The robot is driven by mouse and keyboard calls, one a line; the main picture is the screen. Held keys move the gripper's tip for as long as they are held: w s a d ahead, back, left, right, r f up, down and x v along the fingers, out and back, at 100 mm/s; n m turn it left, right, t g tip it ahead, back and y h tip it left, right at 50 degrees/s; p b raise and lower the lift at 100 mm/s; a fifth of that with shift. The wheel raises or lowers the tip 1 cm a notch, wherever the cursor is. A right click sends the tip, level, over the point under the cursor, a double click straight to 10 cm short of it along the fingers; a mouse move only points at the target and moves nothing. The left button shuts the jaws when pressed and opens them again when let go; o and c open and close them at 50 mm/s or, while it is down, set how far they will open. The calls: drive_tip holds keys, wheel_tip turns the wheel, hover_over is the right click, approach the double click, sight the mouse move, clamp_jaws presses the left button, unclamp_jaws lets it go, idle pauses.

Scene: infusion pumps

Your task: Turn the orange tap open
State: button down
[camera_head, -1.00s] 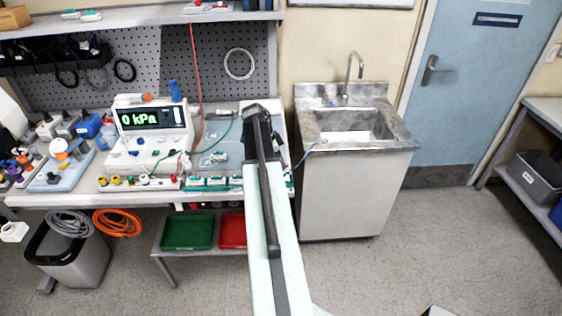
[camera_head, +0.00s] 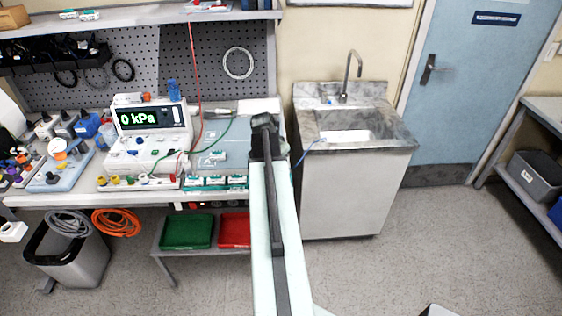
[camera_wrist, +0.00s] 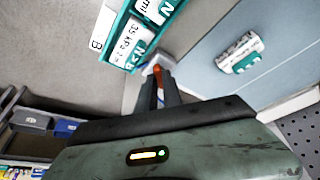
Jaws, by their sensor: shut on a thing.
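The orange tap (camera_wrist: 157,70) shows as a small orange piece between my fingertips in the wrist view, beside a pale fitting. My gripper (camera_wrist: 159,86) is shut on it, and the fingers hide its lower part. I cannot tell the tap's angle. In the head view my arm reaches over the right end of the bench, and the dark wrist end covers the tap.
Green-and-white labelled blocks (camera_wrist: 138,38) lie close beside the fingers. Another labelled piece (camera_wrist: 239,53) sits on the blue-grey panel. A pump reading 0 kPa (camera_head: 151,117) stands left of my arm. The sink (camera_head: 345,128) is to the right.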

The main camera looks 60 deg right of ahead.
drive_tip(key=shift+w, duration=0.1)
idle(0.5)
drive_tip(key=c, duration=1.5)
unclamp_jaws()
drive_tip(key=p+v, duration=0.7)
drive_tip(key=shift+r, duration=0.35)
drive_tip(key=shift+a, duration=0.15)
